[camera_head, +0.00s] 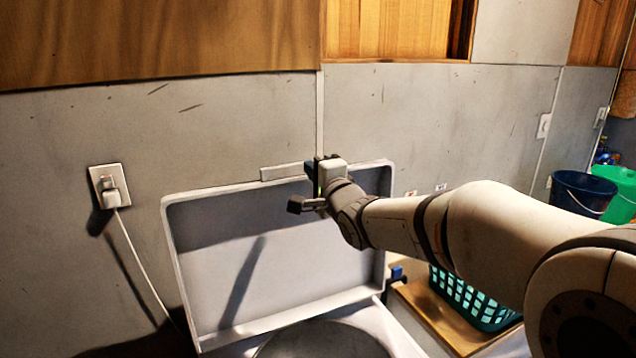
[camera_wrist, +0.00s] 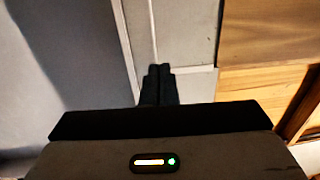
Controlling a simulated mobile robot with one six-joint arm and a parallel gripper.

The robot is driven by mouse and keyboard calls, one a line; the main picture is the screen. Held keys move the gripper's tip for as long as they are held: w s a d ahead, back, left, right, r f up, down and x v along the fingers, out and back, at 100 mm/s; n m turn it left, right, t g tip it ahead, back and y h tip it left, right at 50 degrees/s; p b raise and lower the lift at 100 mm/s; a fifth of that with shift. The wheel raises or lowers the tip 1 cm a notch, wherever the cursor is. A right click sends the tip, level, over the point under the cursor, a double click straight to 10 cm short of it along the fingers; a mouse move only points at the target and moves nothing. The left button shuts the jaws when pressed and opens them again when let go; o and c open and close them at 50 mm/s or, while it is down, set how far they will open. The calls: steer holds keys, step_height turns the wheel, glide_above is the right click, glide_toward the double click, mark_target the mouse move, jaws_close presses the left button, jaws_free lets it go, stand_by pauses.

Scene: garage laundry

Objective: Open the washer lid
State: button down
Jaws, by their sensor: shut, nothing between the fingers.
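The washer lid (camera_head: 270,255) is a grey-white panel with a raised rim. It stands raised, close to upright, near the wall in the head view. Below it the dark round washer opening (camera_head: 325,340) shows at the bottom edge. My gripper (camera_head: 307,205) is in front of the lid's upper right part. In the wrist view its two dark fingers (camera_wrist: 158,84) are together with nothing between them. A grey strip of the lid's rim (camera_wrist: 127,45) seems to run beside them. Whether the gripper touches the lid cannot be told.
A wall outlet with a plug and cord (camera_head: 108,187) is left of the lid. A teal basket (camera_head: 470,300) sits on a wooden surface at right, under my arm. A dark blue bucket (camera_head: 582,194) and a green container (camera_head: 622,190) stand at far right. Wooden panels (camera_head: 160,40) line the upper wall.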

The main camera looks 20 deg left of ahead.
steer(key=r+b+v, duration=0.1)
steer(key=b+v, duration=0.1)
steer(key=v, duration=1)
steer(key=shift+s+d+r+b, duration=0.15)
steer(key=shift+s+r+b, duration=0.1)
steer(key=shift+s+b, duration=0.15)
steer(key=d+f+n+h, duration=0.1)
steer(key=d+f+h, duration=0.25)
steer(key=d, duration=0.35)
steer(key=d+f+n+g+h, duration=0.1)
steer(key=d+f+h, duration=0.25)
steer(key=d, duration=0.35)
steer(key=d+f+h, duration=0.3)
steer(key=d+f, duration=0.2)
steer(key=d, duration=0.2)
steer(key=s+d+f+n+g+h, duration=0.2)
steer(key=s+d+f+n+g, duration=0.1)
steer(key=s, duration=0.6)
steer(key=s+d+f+n+g+h, duration=0.1)
steer(key=s+d+f+n+g, duration=0.2)
steer(key=s+d+f+g, duration=0.2)
steer(key=s+d+f, duration=0.3)
steer(key=s+d, duration=0.1)
steer(key=d, duration=0.1)
steer(key=shift+s+n+h, duration=0.2)
steer(key=shift+n+h, duration=0.1)
steer(key=shift+h, duration=0.1)
steer(key=shift+f, duration=0.1)
